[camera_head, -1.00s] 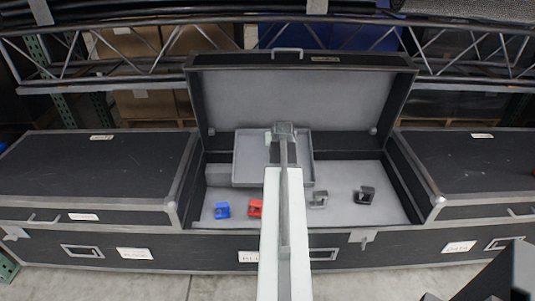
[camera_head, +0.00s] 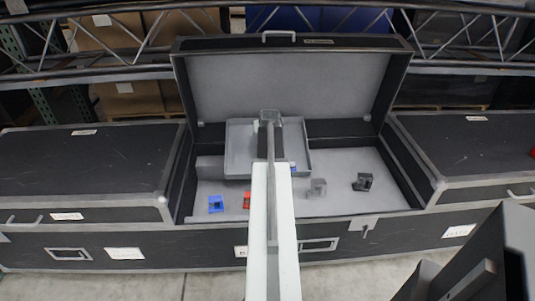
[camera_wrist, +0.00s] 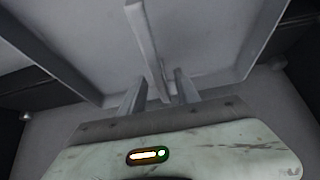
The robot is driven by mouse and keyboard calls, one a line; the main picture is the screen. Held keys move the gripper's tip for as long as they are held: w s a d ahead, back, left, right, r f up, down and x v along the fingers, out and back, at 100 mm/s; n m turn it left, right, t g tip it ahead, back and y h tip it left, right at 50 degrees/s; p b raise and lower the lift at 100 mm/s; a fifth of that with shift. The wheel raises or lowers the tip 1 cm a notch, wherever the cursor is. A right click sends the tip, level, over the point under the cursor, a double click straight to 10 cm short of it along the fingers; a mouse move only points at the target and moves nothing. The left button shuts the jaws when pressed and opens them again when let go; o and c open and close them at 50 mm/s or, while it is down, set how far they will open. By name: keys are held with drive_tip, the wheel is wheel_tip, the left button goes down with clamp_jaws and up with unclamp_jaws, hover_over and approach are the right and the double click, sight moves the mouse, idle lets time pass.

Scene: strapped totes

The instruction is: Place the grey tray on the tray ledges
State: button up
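The grey tray (camera_head: 238,160) sits at the back left inside the open black case, partly hidden by my arm. In the wrist view its floor (camera_wrist: 205,40) fills the upper middle, with a narrow grey bar (camera_wrist: 145,40) running across it. My gripper (camera_head: 269,122) is over the tray. Its two fingers (camera_wrist: 158,82) stand apart on either side of the bar's near end, with gaps visible, so it looks open around the bar. I cannot tell which parts of the case are the tray ledges; a grey block (camera_head: 209,169) stands left of the tray.
On the case floor are a blue block (camera_head: 215,204), a partly hidden red block (camera_head: 247,200), a grey block (camera_head: 317,187) and a dark block (camera_head: 363,182). A small blue piece (camera_head: 293,168) shows beside my arm. The raised lid (camera_head: 290,85) stands behind. Closed cases (camera_head: 80,165) flank both sides.

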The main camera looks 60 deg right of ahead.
drive_tip(key=shift+w+d+f, duration=0.15)
drive_tip(key=shift+f, duration=0.05)
clamp_jaws()
idle(1.3)
